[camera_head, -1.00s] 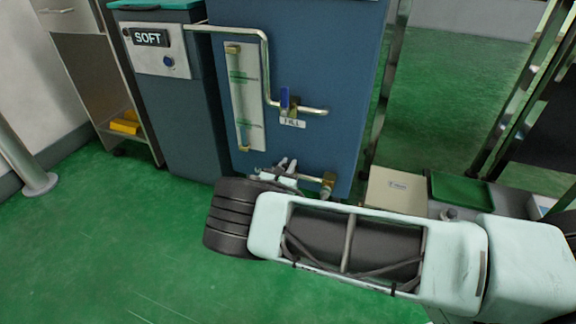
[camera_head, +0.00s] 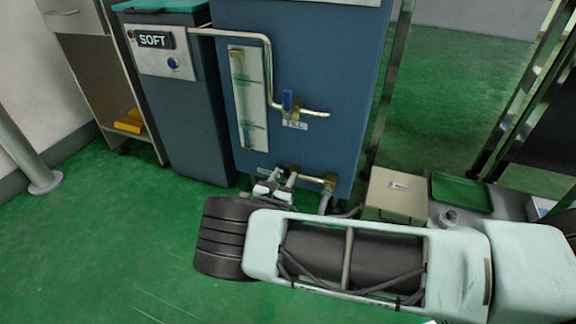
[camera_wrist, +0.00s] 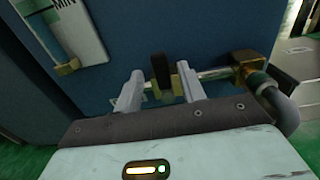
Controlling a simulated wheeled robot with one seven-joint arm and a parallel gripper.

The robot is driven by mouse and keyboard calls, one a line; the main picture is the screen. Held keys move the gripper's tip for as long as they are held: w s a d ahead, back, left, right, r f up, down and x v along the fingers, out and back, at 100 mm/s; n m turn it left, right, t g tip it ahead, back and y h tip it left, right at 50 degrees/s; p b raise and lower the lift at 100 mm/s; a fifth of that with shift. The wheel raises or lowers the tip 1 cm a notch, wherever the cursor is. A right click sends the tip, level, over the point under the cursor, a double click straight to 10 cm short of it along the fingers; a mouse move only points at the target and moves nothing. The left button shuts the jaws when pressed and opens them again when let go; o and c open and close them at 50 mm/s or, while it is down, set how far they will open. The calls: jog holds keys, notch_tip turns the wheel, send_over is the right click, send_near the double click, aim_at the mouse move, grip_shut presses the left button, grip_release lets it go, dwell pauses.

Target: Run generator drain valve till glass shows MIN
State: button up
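The blue generator cabinet (camera_head: 325,75) stands in the middle of the head view. Its upright sight-glass panel (camera_head: 258,105) has green marks; I cannot tell the liquid level. The word MIN shows on the panel in the wrist view (camera_wrist: 90,40). The drain valve's dark handle (camera_wrist: 161,69) stands on a brass body and pipe low on the cabinet; in the head view the drain valve (camera_head: 294,170) is partly hidden by my gripper. My gripper (camera_wrist: 161,88) is open, its two fingers on either side of the handle, with visible gaps and nothing held.
A blue-handled FILL valve (camera_head: 287,101) sits on a pipe higher up. A brass elbow with a grey hose (camera_wrist: 284,100) is right of the drain valve. A SOFT unit (camera_head: 185,110) stands at left. A beige box (camera_head: 396,194) and green tray (camera_head: 461,192) sit at right.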

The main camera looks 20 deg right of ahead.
jog(key=p+v, duration=0.3)
jog(key=v, duration=0.9)
jog(key=shift+s, duration=0.1)
